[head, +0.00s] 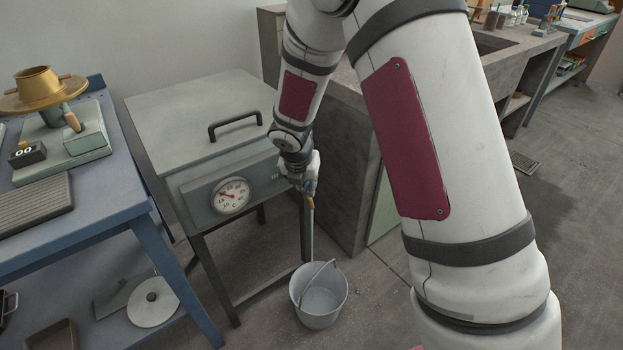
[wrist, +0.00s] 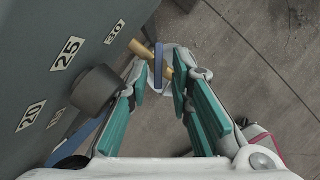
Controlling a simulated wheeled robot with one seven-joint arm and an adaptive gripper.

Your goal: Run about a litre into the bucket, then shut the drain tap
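The drain tap is at the lower right front of a grey tank (head: 195,110). In the wrist view it shows as brass parts (wrist: 136,43) with a blue lever (wrist: 158,66). My gripper (head: 310,184) is at the tap and hides most of it in the head view. In the wrist view my gripper (wrist: 160,85) is open, its teal pads apart on either side of the lever's line; I cannot tell whether they touch it. The bucket (head: 320,305) stands upright on the floor below the tap. A pale vertical strip shows above it; I cannot tell if it is water.
The tank has a round dial (head: 232,195) and a lid with a dark handle (head: 235,125). A blue workbench (head: 90,215) stands at the left. A concrete bench (head: 345,130) stands close behind my arm. The floor (head: 385,300) right of the bucket is clear.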

